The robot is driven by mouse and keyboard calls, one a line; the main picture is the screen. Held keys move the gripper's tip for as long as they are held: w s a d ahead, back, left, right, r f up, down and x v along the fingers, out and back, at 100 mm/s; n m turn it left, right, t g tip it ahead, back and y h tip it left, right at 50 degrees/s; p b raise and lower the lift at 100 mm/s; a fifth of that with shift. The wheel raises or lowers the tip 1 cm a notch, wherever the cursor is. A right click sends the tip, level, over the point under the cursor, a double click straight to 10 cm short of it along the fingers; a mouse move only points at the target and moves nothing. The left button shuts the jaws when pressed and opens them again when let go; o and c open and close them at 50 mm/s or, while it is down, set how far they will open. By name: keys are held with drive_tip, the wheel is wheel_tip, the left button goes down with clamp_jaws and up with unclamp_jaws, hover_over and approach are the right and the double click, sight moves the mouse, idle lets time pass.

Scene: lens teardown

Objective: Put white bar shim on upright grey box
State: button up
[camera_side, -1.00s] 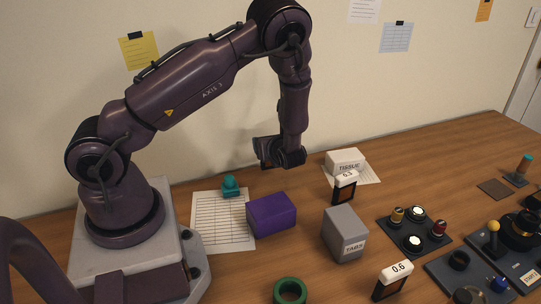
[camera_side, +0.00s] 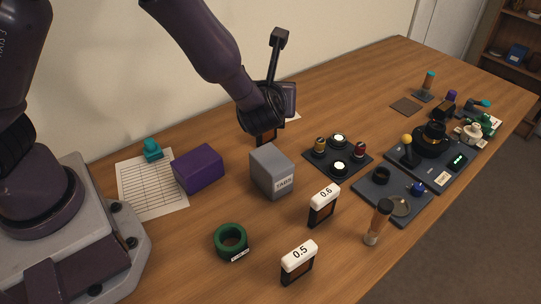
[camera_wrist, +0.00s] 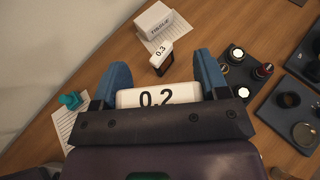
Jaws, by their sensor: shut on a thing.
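A white bar shim marked 0.2 (camera_wrist: 158,97) lies between the blue fingers of my gripper (camera_wrist: 160,76) in the wrist view. My gripper is shut on it. In the side view my gripper (camera_side: 263,117) is above and just behind the upright grey box (camera_side: 270,172) labelled TABS; the held shim cannot be made out there. A dark frame with a brown panel (camera_side: 266,137) shows under the gripper, and I cannot tell whether it is the held shim's or the 0.3 one's. The grey box does not show in the wrist view, and its top looks bare.
Other white-topped shims stand nearby, marked 0.3 (camera_wrist: 161,55), 0.6 (camera_side: 323,203) and 0.5 (camera_side: 298,262). A purple box (camera_side: 198,168) is left of the grey box and a green ring (camera_side: 230,241) in front. A dark tray (camera_side: 337,157) with small parts lies to the right.

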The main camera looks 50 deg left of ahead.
drive_tip(key=shift+d+r+h, duration=0.25)
drive_tip(key=shift+d+h, duration=0.05)
drive_tip(key=shift+d, duration=0.4)
hover_over(273, 151)
drive_tip(key=shift+m, duration=0.3)
drive_tip(key=shift+f, duration=3.9)
drive_tip(key=shift+f, duration=0.15)
drive_tip(key=o, duration=0.9)
